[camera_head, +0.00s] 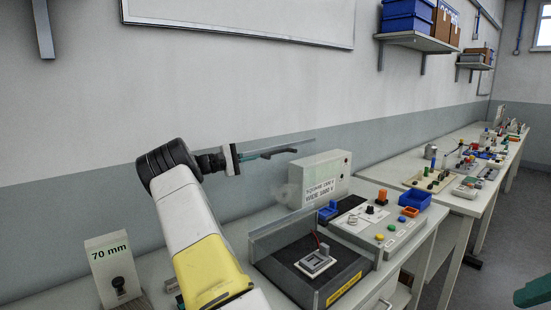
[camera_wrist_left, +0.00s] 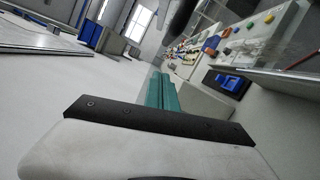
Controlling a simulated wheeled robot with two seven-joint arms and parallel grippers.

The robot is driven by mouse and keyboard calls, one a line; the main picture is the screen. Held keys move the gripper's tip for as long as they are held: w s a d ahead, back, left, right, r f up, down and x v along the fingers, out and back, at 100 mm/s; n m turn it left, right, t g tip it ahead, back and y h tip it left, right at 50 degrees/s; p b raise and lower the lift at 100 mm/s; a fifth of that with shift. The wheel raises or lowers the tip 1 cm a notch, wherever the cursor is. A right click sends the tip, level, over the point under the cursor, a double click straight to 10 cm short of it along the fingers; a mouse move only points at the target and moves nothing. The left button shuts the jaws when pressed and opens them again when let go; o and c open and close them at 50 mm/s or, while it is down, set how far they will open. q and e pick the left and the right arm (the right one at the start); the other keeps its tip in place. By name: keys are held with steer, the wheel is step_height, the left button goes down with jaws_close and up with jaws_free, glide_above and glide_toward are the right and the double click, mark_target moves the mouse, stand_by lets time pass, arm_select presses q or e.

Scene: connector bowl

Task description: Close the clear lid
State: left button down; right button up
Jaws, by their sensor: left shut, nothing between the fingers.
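The fixture (camera_head: 345,283) is a dark box on the bench with a yellow label and a pale square socket (camera_head: 315,264) inside. A clear panel, apparently the lid (camera_head: 285,140), stands raised above it; its thin upper edge shows near my gripper. A transparent sheet with a pale edge also shows at the right of the left wrist view (camera_wrist_left: 265,74). My left gripper (camera_head: 295,150) is shut and empty, high above the fixture's back left. It overlaps the clear panel in the head view; I cannot tell whether they touch. Its green fingers (camera_wrist_left: 161,92) are together.
A grey box with a printed label (camera_head: 325,180) stands behind the fixture. A button panel (camera_head: 380,223) and a blue bin (camera_head: 415,198) are to its right. A 70 mm sign block (camera_head: 112,265) stands at the left. The wall rises close behind the bench.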

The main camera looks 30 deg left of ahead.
arm_select(q)
steer(key=shift+s+d+r, duration=0.2)
steer(key=shift+d, duration=0.4)
steer(key=shift+s+d+r, duration=0.15)
steer(key=shift+s+d, duration=0.05)
steer(key=shift+d, duration=0.45)
steer(key=shift+s+d+r, duration=0.2)
steer(key=shift+d, duration=0.4)
